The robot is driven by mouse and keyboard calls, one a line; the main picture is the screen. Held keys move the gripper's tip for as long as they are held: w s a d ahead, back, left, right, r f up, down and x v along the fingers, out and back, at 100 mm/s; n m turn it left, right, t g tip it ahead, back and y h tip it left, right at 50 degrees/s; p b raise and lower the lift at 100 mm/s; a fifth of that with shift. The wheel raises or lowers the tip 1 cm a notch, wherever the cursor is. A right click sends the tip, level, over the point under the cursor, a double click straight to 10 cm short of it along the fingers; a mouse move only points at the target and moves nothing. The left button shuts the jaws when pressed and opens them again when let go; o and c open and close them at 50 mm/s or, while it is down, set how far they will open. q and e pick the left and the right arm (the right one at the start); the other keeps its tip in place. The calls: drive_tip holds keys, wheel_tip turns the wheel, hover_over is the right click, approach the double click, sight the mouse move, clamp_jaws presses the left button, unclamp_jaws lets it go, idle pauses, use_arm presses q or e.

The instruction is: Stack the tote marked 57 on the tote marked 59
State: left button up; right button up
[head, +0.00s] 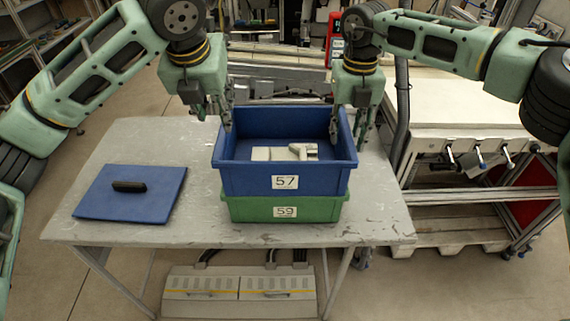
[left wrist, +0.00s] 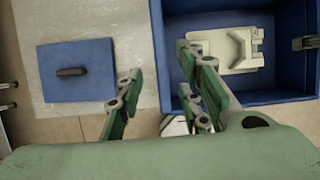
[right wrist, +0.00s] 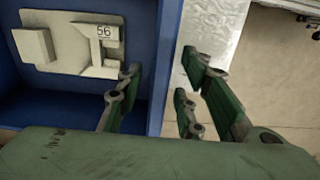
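The blue tote marked 57 (head: 250,180) sits upright on top of the green tote marked 59 (head: 250,210) on the table. The two look lined up, and the green tote's inside is hidden. A pale grey part (head: 285,153) lies inside the blue tote; its 56 label shows in the right wrist view (right wrist: 105,32). My left gripper (head: 216,114) is open, with its fingers on either side of the blue tote's left wall. My right gripper (head: 349,126) is open in the same way around the right wall. Both show gaps to the wall in the wrist views.
A blue lid (head: 105,200) with a black handle lies on the left of the worn grey table (head: 195,225). A pale workbench (head: 450,105) with clamps stands at the right. A grey case (head: 240,283) lies below the table. The table's front left is clear.

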use_arm(q)
drive_tip(key=shift+v, duration=0.85)
use_arm(e)
drive_tip(key=shift+r, duration=0.2)
use_arm(q)
drive_tip(key=shift+r, duration=0.15)
use_arm(e)
wheel_tip(320, 180, up, 12)
drive_tip(key=shift+f, duration=0.2)
